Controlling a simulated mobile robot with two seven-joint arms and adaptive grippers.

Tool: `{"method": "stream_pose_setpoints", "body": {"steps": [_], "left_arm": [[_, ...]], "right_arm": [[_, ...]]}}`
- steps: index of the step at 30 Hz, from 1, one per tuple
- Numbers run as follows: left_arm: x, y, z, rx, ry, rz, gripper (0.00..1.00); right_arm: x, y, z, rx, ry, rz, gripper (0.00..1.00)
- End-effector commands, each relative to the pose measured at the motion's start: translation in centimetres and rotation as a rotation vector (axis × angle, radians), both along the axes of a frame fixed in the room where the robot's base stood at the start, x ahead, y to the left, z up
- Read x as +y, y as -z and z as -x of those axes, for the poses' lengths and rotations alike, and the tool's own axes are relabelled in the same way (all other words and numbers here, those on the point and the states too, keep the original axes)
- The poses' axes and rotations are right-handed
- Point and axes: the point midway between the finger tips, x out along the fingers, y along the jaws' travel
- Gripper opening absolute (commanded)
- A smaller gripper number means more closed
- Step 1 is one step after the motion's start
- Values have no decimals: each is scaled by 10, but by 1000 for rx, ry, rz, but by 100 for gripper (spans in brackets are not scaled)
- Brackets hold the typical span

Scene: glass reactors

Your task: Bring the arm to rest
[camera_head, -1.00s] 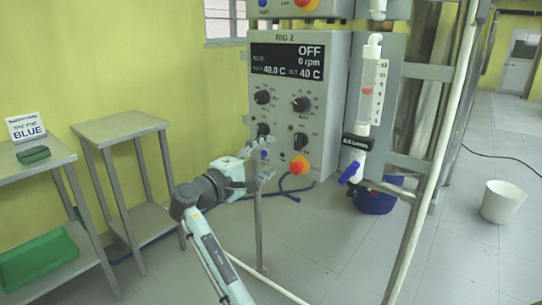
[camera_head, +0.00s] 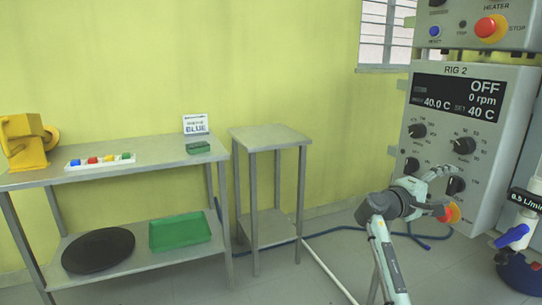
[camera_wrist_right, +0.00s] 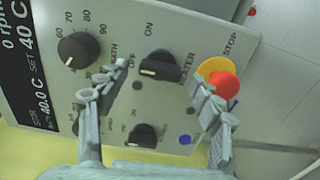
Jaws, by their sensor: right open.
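My right gripper (camera_head: 444,189) is in front of the lower part of the RIG 2 control panel (camera_head: 488,95) in the head view. In the right wrist view the same gripper (camera_wrist_right: 158,98) is open and empty, its fingers spread before the black heater knob (camera_wrist_right: 160,66). The red stop button (camera_wrist_right: 221,84) on its yellow base lies beside the right finger; I cannot tell if they touch. The panel display (camera_head: 456,98) reads OFF, 0 rpm and 40 C. My left gripper is not in view.
A steel table (camera_head: 40,180) on the left holds a yellow device (camera_head: 26,142), a tray of coloured pieces (camera_head: 100,161), a green box (camera_head: 198,148) and a BLUE sign (camera_head: 196,124). A bare steel stand (camera_head: 270,137) is beside it. Blue hose (camera_head: 432,238) lies on the floor.

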Motion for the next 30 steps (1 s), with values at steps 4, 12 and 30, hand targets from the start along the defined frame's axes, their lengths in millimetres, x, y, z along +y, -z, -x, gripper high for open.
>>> {"method": "stream_pose_setpoints", "body": {"steps": [4,12,30], "left_arm": [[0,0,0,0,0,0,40],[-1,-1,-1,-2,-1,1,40],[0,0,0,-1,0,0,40]], "right_arm": [[-11,0,-4,-1,1,0,66],[-10,0,-4,-19,0,-9,66],[51,1,20,0,-3,-3,66]]}}
